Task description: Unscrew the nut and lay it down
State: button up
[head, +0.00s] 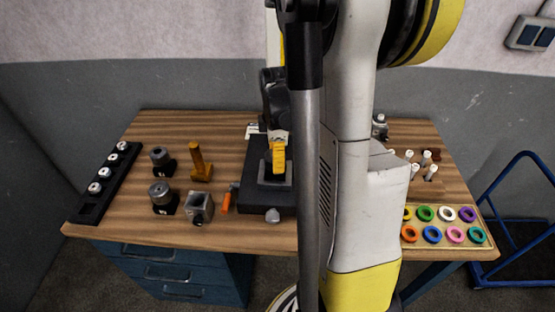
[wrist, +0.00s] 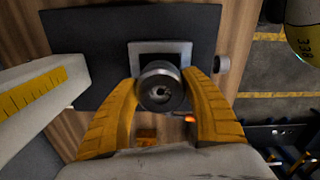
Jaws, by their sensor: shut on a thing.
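In the wrist view, my gripper (wrist: 162,95) has its two yellow fingers closed on the sides of a round grey metal nut (wrist: 160,74) with a dark hole in its middle. Behind the nut are a light square block (wrist: 135,54) and a black plate (wrist: 90,30). In the head view, my gripper (head: 279,158) points down over the black plate (head: 256,204) at the middle of the table, and the nut is hidden. I cannot tell whether the nut is still on a thread.
On the wooden table (head: 225,232), left of the plate, are a black rack (head: 83,209) with several pieces, grey cylinders on black bases (head: 162,195), an orange post (head: 198,164) and a metal block (head: 200,207). Right are white-topped pegs (head: 431,172) and a tray of coloured rings (head: 452,243).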

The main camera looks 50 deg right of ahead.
jog(key=n, duration=0.3)
jog(key=shift+a+f, duration=0.1)
jog(key=shift+a, duration=0.25)
jog(key=shift+n, duration=0.6)
